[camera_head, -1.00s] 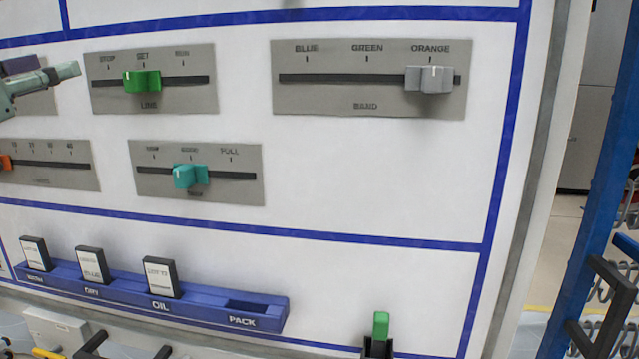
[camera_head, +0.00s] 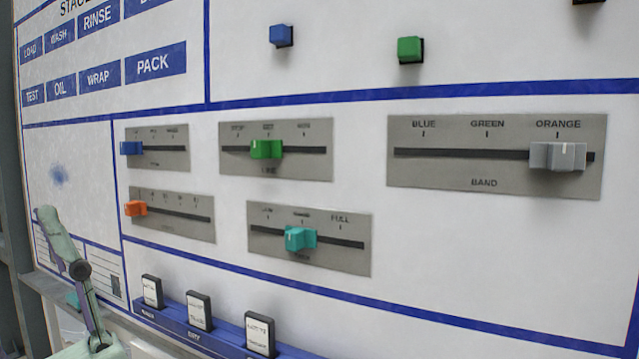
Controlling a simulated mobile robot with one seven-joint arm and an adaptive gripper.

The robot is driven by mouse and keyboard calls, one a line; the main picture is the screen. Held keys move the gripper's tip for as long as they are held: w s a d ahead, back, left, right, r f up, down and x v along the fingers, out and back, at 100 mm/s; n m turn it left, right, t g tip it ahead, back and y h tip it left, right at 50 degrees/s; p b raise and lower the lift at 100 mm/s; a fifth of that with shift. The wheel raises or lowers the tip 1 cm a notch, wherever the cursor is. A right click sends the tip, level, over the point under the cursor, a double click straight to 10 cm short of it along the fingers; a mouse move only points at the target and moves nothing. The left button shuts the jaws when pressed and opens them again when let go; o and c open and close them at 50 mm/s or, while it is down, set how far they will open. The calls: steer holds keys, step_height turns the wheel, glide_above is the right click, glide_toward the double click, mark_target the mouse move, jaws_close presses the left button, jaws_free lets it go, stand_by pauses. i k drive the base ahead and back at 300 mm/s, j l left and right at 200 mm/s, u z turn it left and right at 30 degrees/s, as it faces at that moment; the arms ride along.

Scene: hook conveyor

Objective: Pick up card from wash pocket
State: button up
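A blue card rack (camera_head: 228,343) runs along the lower board, cut off by the bottom edge. The card in its leftmost pocket, the wash pocket, is a white card with a dark edge (camera_head: 152,291), standing upright. Two similar cards stand to its right, the dry card (camera_head: 199,311) and the oil card (camera_head: 260,334). A pale green jointed part of my gripper (camera_head: 72,262) shows at the lower left, left of the wash card and apart from it in the picture. Its fingertips cannot be made out clearly, so whether it is open or shut is unclear.
Slider panels with a green knob (camera_head: 267,149), a teal knob (camera_head: 300,239), an orange knob (camera_head: 136,209), a blue knob (camera_head: 131,148) and a grey knob (camera_head: 558,156) stick out above the rack. Blue and green buttons sit higher. The lower right board is bare.

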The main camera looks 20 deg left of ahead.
mark_target(152, 286)
steer(key=j+u, duration=0.1)
steer(key=u, duration=0.35)
steer(key=j+u, duration=0.1)
steer(key=u, duration=0.35)
steer(key=j+u, duration=0.1)
steer(key=u, duration=0.35)
steer(key=i+j, duration=0.15)
steer(key=j, duration=0.25)
steer(key=i+j+z, duration=0.15)
steer(key=j, duration=0.25)
steer(key=i+j, duration=0.15)
steer(key=j, duration=0.25)
steer(key=i+j+z, duration=0.15)
steer(key=j, duration=0.25)
steer(key=i+j, duration=0.1)
steer(key=j, duration=0.3)
steer(key=z, duration=0.05)
